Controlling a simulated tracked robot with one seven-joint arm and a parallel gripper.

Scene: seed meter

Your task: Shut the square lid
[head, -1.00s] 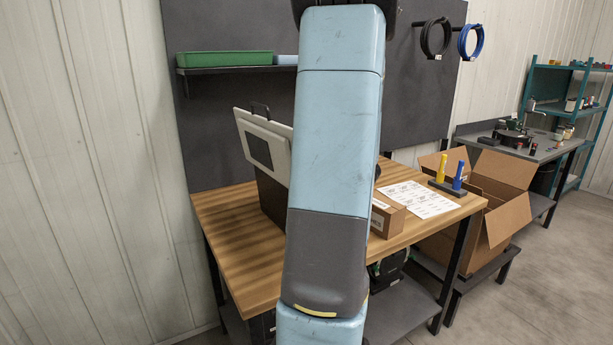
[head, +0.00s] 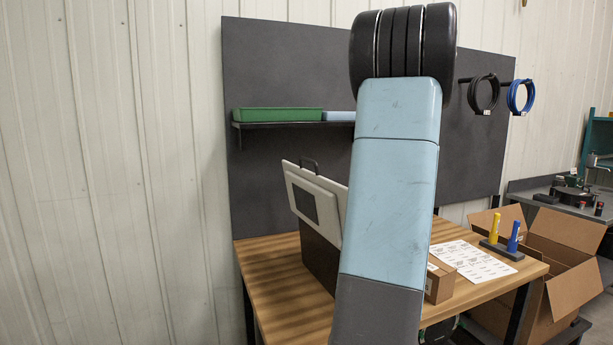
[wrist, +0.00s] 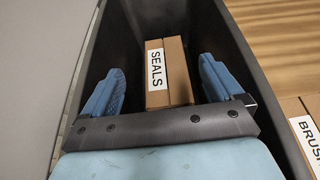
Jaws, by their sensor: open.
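The square lid (head: 314,196) is a pale panel with a dark patch and a dark handle on its upper edge. In the head view it stands raised and tilted on the dark bin (head: 319,256) on the bench. My arm hides the right part of both. In the wrist view my gripper (wrist: 160,82) is open over the bin's inside, its two blue fingers apart with nothing held. Between and beyond them a brown box marked SEALS (wrist: 176,70) lies in the bin (wrist: 254,90). A plain grey surface at the left cannot be told for sure.
A wooden bench (head: 262,282) carries a small carton (head: 440,282), paper sheets (head: 472,259) and a stand with yellow and blue handles (head: 502,246). An open cardboard box (head: 566,240) stands at the right. A shelf with a green tray (head: 279,114) hangs behind.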

